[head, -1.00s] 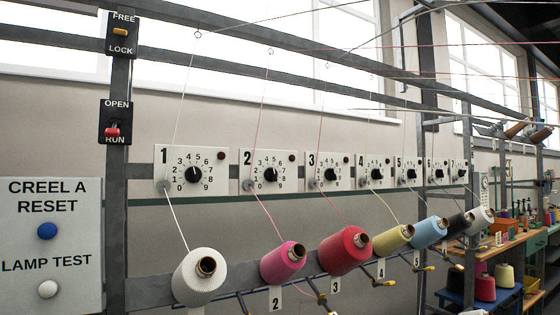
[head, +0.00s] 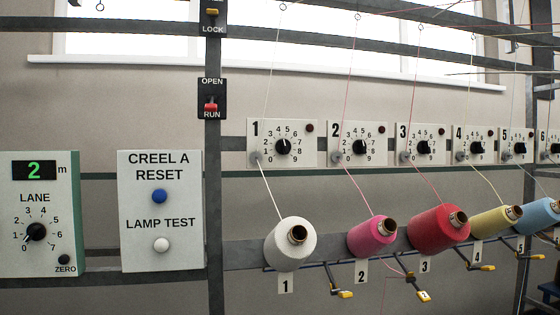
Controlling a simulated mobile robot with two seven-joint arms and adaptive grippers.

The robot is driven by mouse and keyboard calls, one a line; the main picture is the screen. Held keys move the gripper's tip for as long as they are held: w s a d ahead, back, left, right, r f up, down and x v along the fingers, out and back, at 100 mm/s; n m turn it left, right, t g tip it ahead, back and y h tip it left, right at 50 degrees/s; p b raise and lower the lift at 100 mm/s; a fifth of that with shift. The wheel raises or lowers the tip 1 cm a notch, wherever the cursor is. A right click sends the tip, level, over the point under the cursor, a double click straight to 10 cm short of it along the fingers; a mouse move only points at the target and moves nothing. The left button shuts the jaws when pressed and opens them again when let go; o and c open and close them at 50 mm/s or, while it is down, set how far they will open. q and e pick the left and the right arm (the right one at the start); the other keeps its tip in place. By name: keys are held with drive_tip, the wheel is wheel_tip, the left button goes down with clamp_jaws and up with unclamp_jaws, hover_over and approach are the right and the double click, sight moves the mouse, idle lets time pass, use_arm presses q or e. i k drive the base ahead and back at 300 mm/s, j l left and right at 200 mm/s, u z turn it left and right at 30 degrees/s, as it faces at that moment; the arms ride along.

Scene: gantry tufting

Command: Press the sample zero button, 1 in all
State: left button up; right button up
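A grey-white box (head: 58,165) at the far left of the head view has a green display (head: 35,170) reading 2 m. Below it is a black LANE dial (head: 36,232) with numbers around it. A small dark round button (head: 64,259) sits at the box's lower right, with the word ZERO under it. No word "sample" is readable on this box. Neither gripper is in view.
Right of the box is a CREEL A RESET panel (head: 135,258) with a blue button (head: 159,196) and a white LAMP TEST button (head: 161,245). Further right are a red OPEN/RUN switch (head: 211,106), numbered dial plates and yarn cones, including a white cone (head: 285,255).

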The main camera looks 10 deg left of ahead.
sight(64, 259)
drive_tip(key=u, duration=1.9)
